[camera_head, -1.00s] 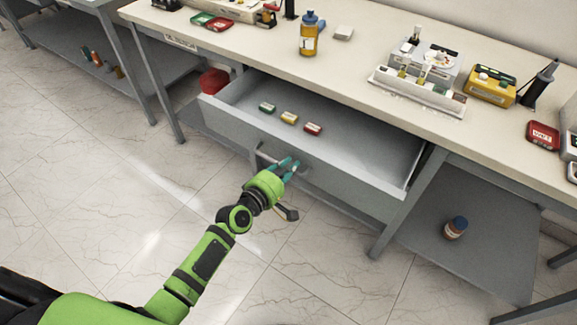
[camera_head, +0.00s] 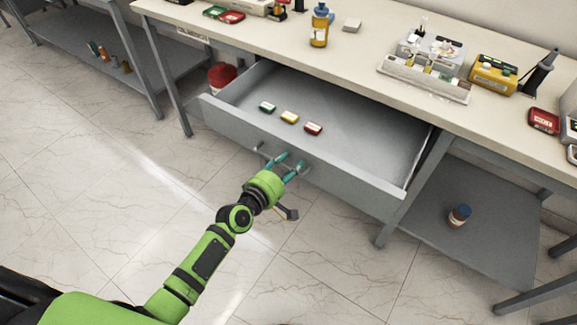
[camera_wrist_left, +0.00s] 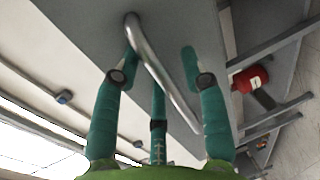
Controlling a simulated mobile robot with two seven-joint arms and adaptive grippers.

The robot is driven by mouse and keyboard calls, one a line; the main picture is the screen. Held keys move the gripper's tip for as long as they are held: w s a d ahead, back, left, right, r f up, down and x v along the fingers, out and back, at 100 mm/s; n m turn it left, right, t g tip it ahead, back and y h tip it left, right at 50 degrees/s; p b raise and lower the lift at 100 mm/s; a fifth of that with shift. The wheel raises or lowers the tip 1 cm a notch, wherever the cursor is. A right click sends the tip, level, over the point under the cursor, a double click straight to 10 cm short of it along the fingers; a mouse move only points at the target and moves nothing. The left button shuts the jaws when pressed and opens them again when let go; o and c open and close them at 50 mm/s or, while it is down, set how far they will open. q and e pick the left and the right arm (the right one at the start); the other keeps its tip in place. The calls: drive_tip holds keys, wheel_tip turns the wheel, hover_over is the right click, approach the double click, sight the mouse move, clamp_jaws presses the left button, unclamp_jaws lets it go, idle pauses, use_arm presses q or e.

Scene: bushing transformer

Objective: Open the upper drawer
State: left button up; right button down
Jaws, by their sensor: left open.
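The upper drawer (camera_head: 345,181) is grey and stands pulled out well from under the workbench, its inside in plain view. Its bar handle (camera_wrist_left: 152,62) runs along the front and also shows in the head view (camera_head: 262,151). My left gripper (camera_head: 290,162) is at the drawer front, by the handle. In the left wrist view its teal fingers are spread apart, with the bar passing between them. I cannot tell if any finger touches the bar. My right gripper is in neither view.
Green, yellow and red small boxes (camera_head: 289,117) lie in the drawer. The workbench top (camera_head: 365,48) carries a yellow bottle (camera_head: 319,28), a rack and other items. A lower shelf (camera_head: 480,240) holds a small jar (camera_head: 459,216). The floor in front is clear.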

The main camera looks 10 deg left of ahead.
use_arm(q)
drive_tip(key=v, duration=1.2)
idle(0.4)
drive_tip(key=s+a+f+m+g+y, duration=0.25)
drive_tip(key=s+f, duration=0.25)
drive_tip(key=f, duration=0.7)
drive_tip(key=s+a+f+m+g+y, duration=0.1)
drive_tip(key=s+f+m+g, duration=0.3)
drive_tip(key=f, duration=0.9)
drive_tip(key=s+f+m+g, duration=0.2)
drive_tip(key=s+f, duration=0.3)
drive_tip(key=s, duration=0.4)
drive_tip(key=s+a+f+m+g+y, duration=0.1)
drive_tip(key=s+f+m, duration=0.3)
drive_tip(key=s, duration=0.5)
drive_tip(key=s+f+m+g+y, duration=0.1)
drive_tip(key=s+f+m+g, duration=0.3)
drive_tip(key=s+f, duration=0.3)
drive_tip(key=s, duration=0.2)
drive_tip(key=shift+s+a+f, duration=0.25)
drive_tip(key=shift+s+a, duration=0.15)
